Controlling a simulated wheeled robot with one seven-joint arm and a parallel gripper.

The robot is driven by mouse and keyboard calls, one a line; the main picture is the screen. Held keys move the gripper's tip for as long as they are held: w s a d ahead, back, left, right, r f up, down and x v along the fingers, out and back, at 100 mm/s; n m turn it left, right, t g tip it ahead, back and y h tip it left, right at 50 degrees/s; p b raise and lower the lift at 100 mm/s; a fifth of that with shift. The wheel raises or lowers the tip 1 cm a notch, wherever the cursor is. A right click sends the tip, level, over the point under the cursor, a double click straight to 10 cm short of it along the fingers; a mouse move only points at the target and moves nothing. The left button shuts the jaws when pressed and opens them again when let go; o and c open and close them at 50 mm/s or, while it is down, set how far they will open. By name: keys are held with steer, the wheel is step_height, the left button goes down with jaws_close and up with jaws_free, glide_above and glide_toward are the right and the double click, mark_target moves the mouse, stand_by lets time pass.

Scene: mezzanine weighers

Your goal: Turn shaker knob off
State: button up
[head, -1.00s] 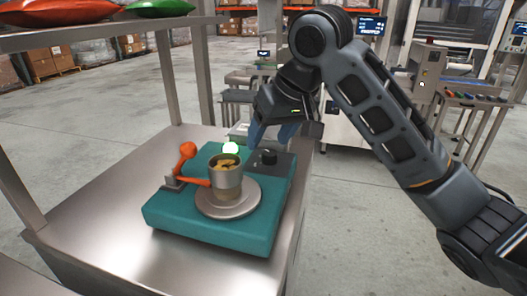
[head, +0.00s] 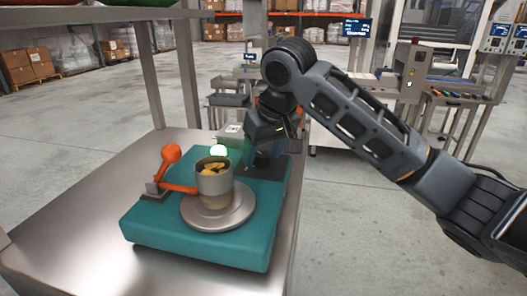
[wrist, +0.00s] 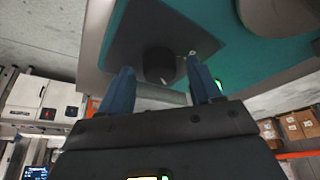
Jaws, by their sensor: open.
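The shaker (head: 160,238) is a teal block on a steel table, with a round plate (head: 228,218) on top. A metal cup (head: 214,184) with yellowish pieces stands on the plate. A green light (head: 218,151) glows at the shaker's back edge. The black round knob (wrist: 159,63) sits on a dark panel; in the head view my gripper hides it. My gripper (head: 262,160) is lowered over the panel, pointing down. In the wrist view its blue fingers (wrist: 160,72) are open, one on each side of the knob. I cannot tell whether they touch it.
An orange lever (head: 173,172) with a ball end stands at the shaker's left, near the cup. The steel table (head: 60,240) is bare to the left. A shelf post (head: 185,75) rises behind the table. Other benches and machines stand beyond, at the back right.

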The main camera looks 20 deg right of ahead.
steer(key=shift+c, duration=0.3)
steer(key=c, duration=1)
steer(key=shift+n+p, duration=0.3)
steer(key=shift+p, duration=0.1)
steer(key=n+y+p, duration=0.1)
steer(key=n+p, duration=0.1)
steer(key=shift+d+r+n, duration=0.1)
steer(key=shift+n, duration=0.3)
steer(key=n+g+y+p, duration=0.1)
steer(key=n+p, duration=0.1)
steer(key=n, duration=0.1)
steer(key=shift+n+y, duration=0.3)
steer(key=shift+n, duration=0.1)
steer(key=n+g+y+p, duration=0.1)
steer(key=n, duration=0.2)
steer(key=shift+w+d+p, duration=0.1)
steer(key=shift+w+p, duration=0.05)
steer(key=shift+p, duration=0.25)
steer(key=shift+n+g+p, duration=0.3)
steer(key=shift+n+g, duration=0.4)
steer(key=shift+n, duration=1)
